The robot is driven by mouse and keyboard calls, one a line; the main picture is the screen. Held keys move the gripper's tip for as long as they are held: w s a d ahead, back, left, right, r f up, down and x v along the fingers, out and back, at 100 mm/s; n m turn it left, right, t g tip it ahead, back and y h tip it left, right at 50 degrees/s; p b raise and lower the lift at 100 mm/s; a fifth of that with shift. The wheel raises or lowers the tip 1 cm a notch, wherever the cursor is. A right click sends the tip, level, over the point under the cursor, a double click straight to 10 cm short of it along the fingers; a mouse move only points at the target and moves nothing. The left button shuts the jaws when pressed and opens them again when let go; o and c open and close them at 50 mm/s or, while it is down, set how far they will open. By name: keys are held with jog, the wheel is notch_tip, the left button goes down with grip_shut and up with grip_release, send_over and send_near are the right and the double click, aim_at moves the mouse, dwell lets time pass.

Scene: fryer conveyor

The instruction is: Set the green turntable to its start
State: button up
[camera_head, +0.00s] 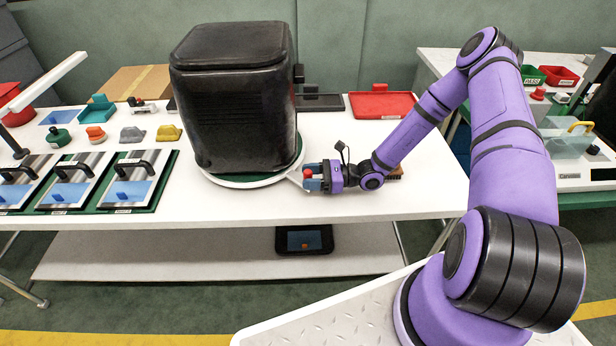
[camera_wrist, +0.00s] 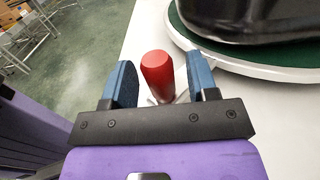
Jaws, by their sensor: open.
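The green turntable (camera_head: 206,175) has a white rim and a green top, and it lies on the white table. In the wrist view its white rim (camera_wrist: 256,66) shows at the upper right. A large black fryer-like box (camera_head: 235,110) stands on it and hides most of the top. A red knob (camera_head: 308,173) stands at the end of a short pale arm at the turntable's right front. My gripper (camera_head: 305,178) is open at the knob. In the wrist view the red knob (camera_wrist: 157,75) stands between the two blue fingers of my gripper (camera_wrist: 160,85), with gaps visible on both sides.
Three framed panels with black handles (camera_head: 130,180) lie at the table's left. Small coloured blocks (camera_head: 97,133) stand behind them. A red tray (camera_head: 383,105) and a dark tray (camera_head: 320,102) lie at the back. The table's front strip is clear.

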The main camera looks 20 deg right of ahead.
jog(key=shift+w+a, duration=0.1)
jog(key=shift+a, duration=0.2)
grip_shut()
jog(key=shift+a, duration=0.1)
